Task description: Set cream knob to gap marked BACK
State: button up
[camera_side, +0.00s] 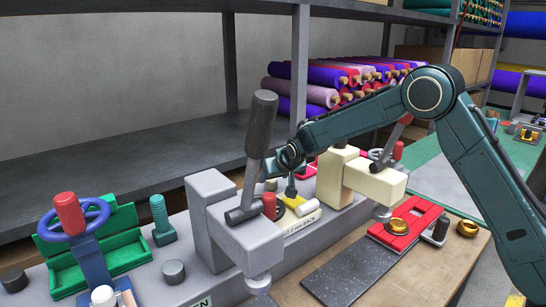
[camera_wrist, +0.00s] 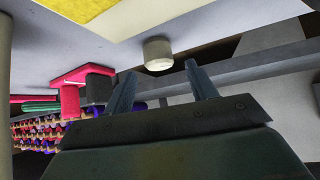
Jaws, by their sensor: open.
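The cream knob (camera_side: 308,207) is a short pale cylinder beside a yellow plate (camera_side: 292,200) on the long grey bench fixture. Lettering (camera_side: 300,229) below it on the front face ends in BACK; the rest is small. My gripper (camera_side: 290,190) is low over the yellow plate, just left of and behind the cream knob. In the wrist view my gripper (camera_wrist: 162,84) is open, its two fingers apart with nothing between them. A pale round knob (camera_wrist: 158,53) lies just past the fingertips, apart from them. I cannot tell whether it is the cream one.
A grey clamp with a tall dark lever (camera_side: 261,125) rises left of my gripper. A cream clamp block (camera_side: 373,183) stands to the right. A red cylinder (camera_side: 269,206) is close by. A red tray (camera_side: 408,224) with brass parts lies on the front right of the bench.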

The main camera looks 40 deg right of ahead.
aim_at(271, 185)
jog(key=shift+x, duration=2.2)
jog(key=shift+c, duration=0.5)
jog(key=c, duration=0.9)
jog(key=shift+n+y, duration=0.3)
jog(key=shift+d+n+y, duration=0.1)
jog(key=shift+n+y, duration=0.5)
jog(key=shift+n, duration=0.2)
jog(key=shift+n+y, duration=0.9)
jog(key=shift+n, duration=0.3)
